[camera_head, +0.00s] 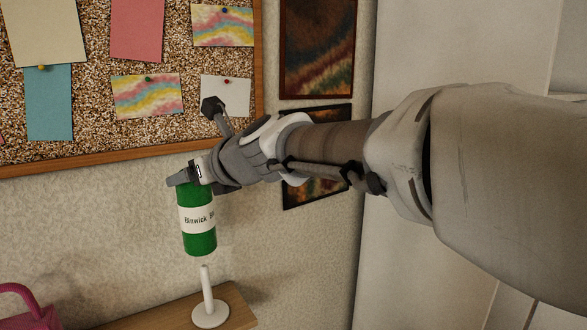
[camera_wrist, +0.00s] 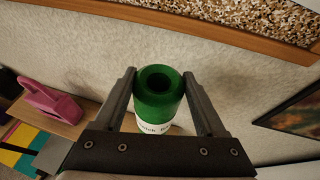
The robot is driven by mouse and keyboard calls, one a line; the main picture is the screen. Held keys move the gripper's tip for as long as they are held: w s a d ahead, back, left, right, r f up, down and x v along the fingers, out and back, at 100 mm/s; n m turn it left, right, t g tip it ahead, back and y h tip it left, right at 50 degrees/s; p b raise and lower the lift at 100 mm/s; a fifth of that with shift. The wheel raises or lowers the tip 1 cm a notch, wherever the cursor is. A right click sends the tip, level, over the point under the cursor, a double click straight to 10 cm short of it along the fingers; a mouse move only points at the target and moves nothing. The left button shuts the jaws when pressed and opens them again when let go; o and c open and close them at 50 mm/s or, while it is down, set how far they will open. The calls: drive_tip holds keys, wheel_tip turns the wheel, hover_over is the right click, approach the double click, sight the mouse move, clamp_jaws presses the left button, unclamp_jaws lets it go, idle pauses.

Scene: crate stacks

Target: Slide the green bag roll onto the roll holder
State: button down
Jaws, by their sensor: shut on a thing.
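The green bag roll (camera_head: 198,241) has a white label band and hangs roughly upright, slightly tilted, in the head view. My gripper (camera_head: 185,178) is shut on its upper end. The roll holder (camera_head: 208,290) is a white upright post on a round base, standing on a wooden shelf. The roll's lower end is just above the post's tip, with a small gap between them. In the wrist view the roll (camera_wrist: 158,103) sits between the two fingers of my gripper (camera_wrist: 158,88), its open core facing the camera. The holder is hidden there behind the roll.
The wooden shelf (camera_head: 235,306) is narrow and set against the wall. A pink object with a curved handle (camera_head: 40,316) is at the left; it also shows in the wrist view (camera_wrist: 50,101). A corkboard (camera_head: 95,95) with pinned papers hangs behind my gripper.

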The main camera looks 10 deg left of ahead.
sight(197, 213)
wheel_tip(197, 213, down, 2)
drive_tip(key=shift+f+b, duration=0.15)
drive_tip(key=shift+b, duration=0.5)
drive_tip(key=shift+p, duration=0.45)
idle(1.1)
drive_tip(key=shift+f, duration=0.1)
